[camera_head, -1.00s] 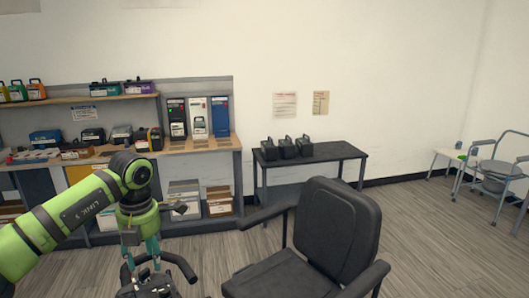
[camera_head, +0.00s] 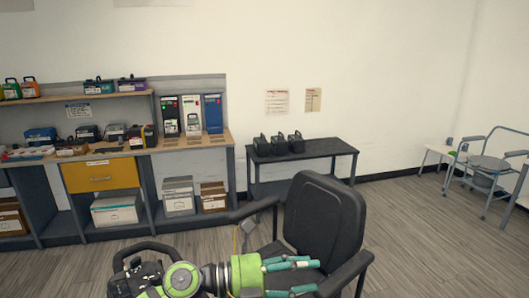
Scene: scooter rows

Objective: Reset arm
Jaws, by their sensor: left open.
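My left gripper (camera_head: 314,275) is at the bottom centre of the head view, lying low and pointing right. Its green-tipped fingers are spread apart with nothing between them. It appears in front of the seat of a black armchair-style seat (camera_head: 325,212); I cannot tell whether they touch. My left arm's green and black wrist runs left from the gripper along the bottom edge. My right gripper is out of view.
Black looped handlebars (camera_head: 124,254) stand just left of my wrist. A dark table (camera_head: 330,147) with several black battery-like boxes (camera_head: 278,145) is behind the seat. A shelved workbench (camera_head: 200,144) stands left. Grey floor (camera_head: 420,240) is open at right.

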